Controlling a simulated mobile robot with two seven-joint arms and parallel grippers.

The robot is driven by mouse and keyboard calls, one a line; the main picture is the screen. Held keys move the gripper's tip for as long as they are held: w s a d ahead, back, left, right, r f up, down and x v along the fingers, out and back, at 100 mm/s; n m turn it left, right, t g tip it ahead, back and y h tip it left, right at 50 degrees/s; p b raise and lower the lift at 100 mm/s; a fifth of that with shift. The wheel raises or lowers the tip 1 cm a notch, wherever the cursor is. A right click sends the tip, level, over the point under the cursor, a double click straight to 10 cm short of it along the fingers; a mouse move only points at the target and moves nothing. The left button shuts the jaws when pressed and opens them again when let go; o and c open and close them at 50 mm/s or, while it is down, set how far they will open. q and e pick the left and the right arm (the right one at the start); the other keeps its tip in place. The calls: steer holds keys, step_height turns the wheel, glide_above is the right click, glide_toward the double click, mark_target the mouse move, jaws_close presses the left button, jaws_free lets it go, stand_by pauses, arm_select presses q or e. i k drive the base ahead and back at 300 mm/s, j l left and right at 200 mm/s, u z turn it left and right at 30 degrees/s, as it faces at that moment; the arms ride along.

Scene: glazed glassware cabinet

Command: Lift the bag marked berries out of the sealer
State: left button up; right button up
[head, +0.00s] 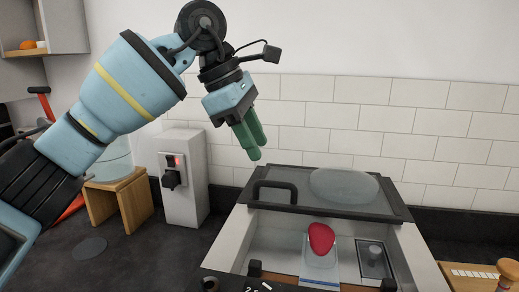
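The sealer (413,249) is a pale box with an open chamber at the front. Its dark-framed lid (325,206), with a black handle and a clear dome, lies toward the back. A clear bag (320,276) with red contents (321,238) lies in the chamber; no marking on it is legible. My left gripper (256,154), with green fingers, is in the air above and behind the lid's left side in the picture, apart from the bag. Its fingers overlap in this view, so their opening is unclear. No object shows between them. My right gripper is out of view.
A pale box with a black switch (184,178) stands left of the sealer, beside a wooden stool (131,203) bearing a clear container (111,160). A wooden board (463,271) lies at the right. The dark counter between the box and sealer is clear.

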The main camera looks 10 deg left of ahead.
mark_target(319, 268)
steer(key=k, duration=1)
